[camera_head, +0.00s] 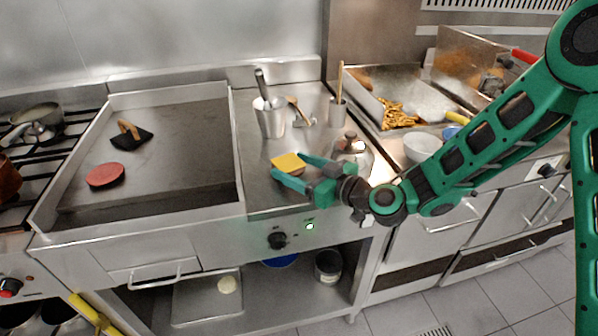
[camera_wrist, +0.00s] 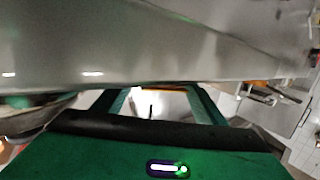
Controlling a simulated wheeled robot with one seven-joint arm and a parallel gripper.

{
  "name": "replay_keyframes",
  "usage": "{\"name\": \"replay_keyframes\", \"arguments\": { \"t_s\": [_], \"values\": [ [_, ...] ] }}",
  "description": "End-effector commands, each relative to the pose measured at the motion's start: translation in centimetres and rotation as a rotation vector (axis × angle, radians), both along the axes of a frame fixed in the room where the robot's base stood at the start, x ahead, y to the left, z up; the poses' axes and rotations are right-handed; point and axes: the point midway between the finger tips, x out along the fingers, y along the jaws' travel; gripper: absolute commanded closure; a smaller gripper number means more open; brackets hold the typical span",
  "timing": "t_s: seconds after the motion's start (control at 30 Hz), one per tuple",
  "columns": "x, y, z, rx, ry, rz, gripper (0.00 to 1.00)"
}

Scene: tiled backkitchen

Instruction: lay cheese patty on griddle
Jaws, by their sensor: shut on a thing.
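The cheese patty (camera_head: 287,163) is a yellow square slice over a brownish patty, seen in the head view between my gripper's fingers, above the steel counter right of the griddle. My gripper (camera_head: 287,169) is shut on it. In the wrist view, the fingers of my gripper (camera_wrist: 160,92) show, and only a thin orange-brown edge can be made out between them. The griddle (camera_head: 185,165) is a wide flat steel plate with raised walls, to the left of my gripper. A reddish round patty (camera_head: 105,175) lies on its left part.
A black press with a wooden handle (camera_head: 127,133) rests on the griddle's back left. A steel container with utensils (camera_head: 270,118) and a smaller one (camera_head: 338,112) stand behind my gripper. The griddle's middle and right are clear. Fries (camera_head: 397,113) lie in a station at right.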

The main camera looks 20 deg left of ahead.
Motion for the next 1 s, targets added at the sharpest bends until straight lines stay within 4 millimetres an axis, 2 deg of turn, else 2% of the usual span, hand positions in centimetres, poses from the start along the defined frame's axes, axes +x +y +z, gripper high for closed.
{"name": "replay_keyframes", "arguments": {
  "t_s": [0.13, 0.4, 0.43, 0.5, 0.87, 1.0],
  "values": [
    [0.0, 0.0, -1.1, 0.001, 0.000, -0.001, 0.60],
    [0.0, 0.0, -1.3, 0.000, -0.001, -0.001, 0.60],
    [0.0, 0.0, -1.3, 0.000, -0.001, 0.000, 0.33],
    [0.0, 0.0, -1.3, 0.000, -0.001, 0.000, 0.16],
    [0.0, 0.0, -1.9, -0.002, 0.001, 0.000, 0.16],
    [-0.8, -2.0, -1.5, -0.002, 0.003, -0.003, 0.16]
  ]
}}
